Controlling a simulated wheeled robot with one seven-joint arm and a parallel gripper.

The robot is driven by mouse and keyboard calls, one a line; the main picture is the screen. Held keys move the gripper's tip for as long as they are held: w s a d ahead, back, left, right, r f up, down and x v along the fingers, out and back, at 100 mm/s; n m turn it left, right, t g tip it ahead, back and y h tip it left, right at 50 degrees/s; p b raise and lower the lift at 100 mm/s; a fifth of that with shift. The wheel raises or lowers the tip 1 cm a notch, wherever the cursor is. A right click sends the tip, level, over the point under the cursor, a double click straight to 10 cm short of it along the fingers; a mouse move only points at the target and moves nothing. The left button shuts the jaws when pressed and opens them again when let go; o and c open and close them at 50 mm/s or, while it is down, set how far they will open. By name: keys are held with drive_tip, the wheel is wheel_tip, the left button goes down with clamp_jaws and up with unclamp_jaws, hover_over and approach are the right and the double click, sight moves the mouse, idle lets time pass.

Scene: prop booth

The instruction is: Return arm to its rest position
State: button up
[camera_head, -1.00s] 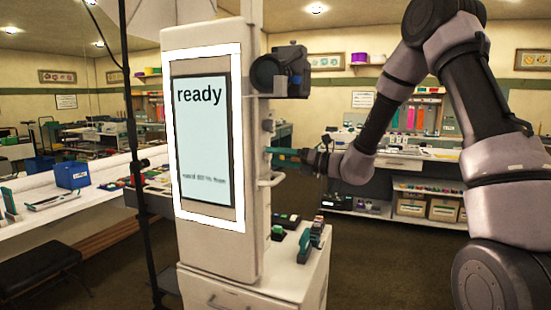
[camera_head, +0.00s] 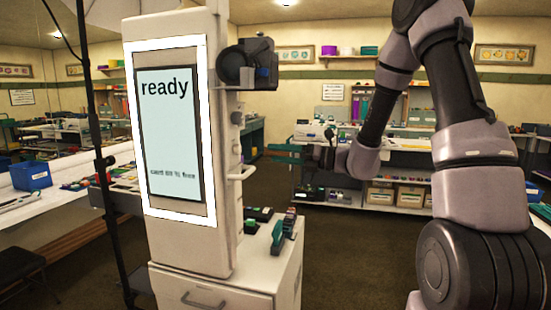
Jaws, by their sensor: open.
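My gripper (camera_head: 287,154) is in the middle of the head view, with teal fingers that point left toward the booth. It is open and nothing shows between its fingers. My arm comes in from the right, bends high at the top of the picture and comes down to the wrist. The white booth (camera_head: 222,130) stands left of my gripper. Its lit screen (camera_head: 172,130) reads "ready". A gap of floor and background shows between my fingertips and the booth's side handle (camera_head: 241,172).
A black camera (camera_head: 247,65) juts from the booth's right side. A cabinet (camera_head: 270,270) below holds a stapler-like teal object (camera_head: 281,232) and small dark items. A black stand pole (camera_head: 97,150) is at left. Shelves (camera_head: 400,187) line the back. Floor between is clear.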

drive_tip(key=s+d+r+n+g+h, duration=0.1)
drive_tip(key=s+r+n+g+h, duration=0.15)
drive_tip(key=s+n, duration=0.5)
drive_tip(key=s+d+r+n+g+h, duration=0.1)
drive_tip(key=s+r+n+g+h, duration=0.2)
drive_tip(key=s+n, duration=0.45)
drive_tip(key=s+d+r+n+t+h, duration=0.2)
drive_tip(key=s+d+n+t+h, duration=0.1)
drive_tip(key=d, duration=0.5)
drive_tip(key=s+d+r+n+t+h, duration=0.2)
drive_tip(key=s+d+n+h, duration=0.3)
drive_tip(key=n, duration=0.4)
drive_tip(key=d+t+h, duration=0.1)
drive_tip(key=d, duration=0.1)
drive_tip(key=shift+s+d+r+h, duration=0.2)
drive_tip(key=shift+d+r+h, duration=0.05)
drive_tip(key=shift+d+h, duration=0.15)
drive_tip(key=shift+t, duration=0.25)
